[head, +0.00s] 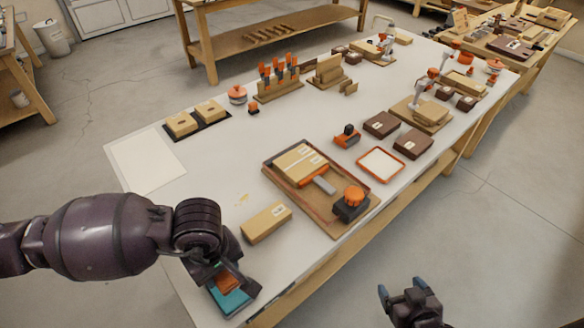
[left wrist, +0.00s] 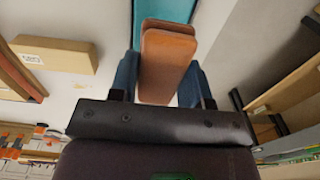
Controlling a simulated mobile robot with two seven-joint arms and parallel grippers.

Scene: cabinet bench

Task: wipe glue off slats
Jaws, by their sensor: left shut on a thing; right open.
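My left gripper (head: 226,278) is at the near left corner of the white bench, shut on an orange-brown block (head: 229,283). In the left wrist view the block (left wrist: 165,62) sits between the blue fingers, above a flat teal thing (left wrist: 168,12); I cannot tell whether they touch. The teal thing also shows in the head view (head: 231,301). Light wooden slats (head: 297,160) with white marks lie in a brown tray (head: 318,217) mid-bench; whether the marks are glue is unclear. My right gripper (head: 402,290) is open and empty, off the bench's near side.
A tan labelled box (head: 266,222) lies between my left gripper and the tray. A black piece with an orange knob (head: 352,200) stands in the tray. A shallow orange-rimmed tray (head: 381,165) and dark brown boxes (head: 381,124) lie beyond. The bench's left part is mostly clear.

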